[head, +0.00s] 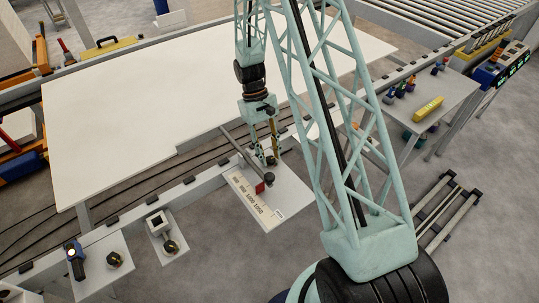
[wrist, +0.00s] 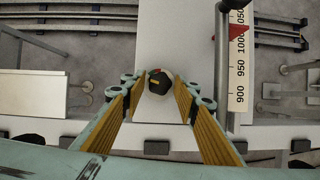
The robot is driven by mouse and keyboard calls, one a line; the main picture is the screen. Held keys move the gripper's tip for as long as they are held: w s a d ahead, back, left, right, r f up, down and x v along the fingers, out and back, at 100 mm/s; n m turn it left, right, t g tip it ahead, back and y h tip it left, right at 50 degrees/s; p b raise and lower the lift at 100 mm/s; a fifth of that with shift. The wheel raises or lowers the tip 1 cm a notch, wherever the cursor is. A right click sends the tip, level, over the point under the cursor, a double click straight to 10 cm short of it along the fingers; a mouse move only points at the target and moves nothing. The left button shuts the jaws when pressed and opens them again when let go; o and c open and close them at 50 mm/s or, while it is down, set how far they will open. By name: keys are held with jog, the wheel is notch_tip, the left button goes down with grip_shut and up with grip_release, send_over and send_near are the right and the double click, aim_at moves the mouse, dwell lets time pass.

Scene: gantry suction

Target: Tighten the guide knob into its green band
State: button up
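The guide knob (wrist: 159,83) is a dark round knob with small red and yellowish marks on top. It stands between my two fingers in the wrist view, over a pale surface. A green band cannot be made out clearly. My gripper (wrist: 162,84) points down with its orange-padded fingers apart, one on each side of the knob; whether the tips touch it I cannot tell. In the head view my gripper (head: 266,158) is low over a small white plate at the table's front edge, and the knob is largely hidden there.
A printed scale (wrist: 238,75) with a red pointer (wrist: 238,32) and a grey rod lies right of my gripper. The large white panel (head: 150,110) lies behind. Small shelves with a black-and-blue tool (head: 75,262) and dark knobs (head: 170,246) stand at the front left.

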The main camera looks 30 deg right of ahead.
jog(key=c, duration=0.5)
jog(key=m+y, duration=0.1)
jog(key=m, duration=0.1)
jog(key=m+y, duration=0.1)
jog(key=m, duration=0.2)
jog(key=shift+d+b, duration=0.15)
jog(key=shift+b, duration=0.2)
jog(key=o, duration=0.8)
jog(key=shift+o, duration=0.2)
jog(key=shift+r, duration=0.15)
jog(key=v, duration=1.1)
jog(key=shift+r, duration=0.4)
